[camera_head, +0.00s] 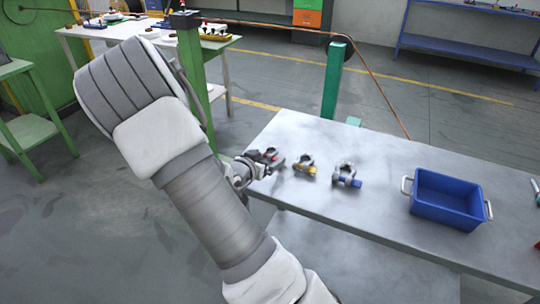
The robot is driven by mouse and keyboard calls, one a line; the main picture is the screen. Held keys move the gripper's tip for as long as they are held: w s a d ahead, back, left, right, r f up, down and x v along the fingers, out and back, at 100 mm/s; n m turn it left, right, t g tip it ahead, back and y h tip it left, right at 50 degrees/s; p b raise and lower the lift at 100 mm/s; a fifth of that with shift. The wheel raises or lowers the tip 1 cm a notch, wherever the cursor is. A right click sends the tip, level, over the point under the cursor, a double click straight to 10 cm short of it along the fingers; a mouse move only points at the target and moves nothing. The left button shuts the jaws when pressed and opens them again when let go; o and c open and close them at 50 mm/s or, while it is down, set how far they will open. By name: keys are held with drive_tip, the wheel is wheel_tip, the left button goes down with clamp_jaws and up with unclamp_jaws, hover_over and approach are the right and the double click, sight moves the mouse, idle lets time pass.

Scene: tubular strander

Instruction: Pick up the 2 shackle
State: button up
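Three grey metal shackles are in a row on the grey metal table (400,165). The one with a red pin (271,155) is at the left, partly hidden by my gripper. The one with a yellow pin (305,165) is in the middle, and the one with a blue pin (346,175) is at the right. No number is readable on them. My gripper (257,167) is at the table's left end, right beside the red-pinned shackle. I cannot tell whether it touches that shackle, or whether its fingers are open or shut.
A blue bin (447,200) with grey handles stands right of the shackles. A green post (335,80) and a brown cable (377,82) are behind the table. A white-topped table (140,27) with parts is at the back left.

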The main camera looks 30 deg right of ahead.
drive_tip(key=c, duration=1.4)
drive_tip(key=shift+r, duration=0.1)
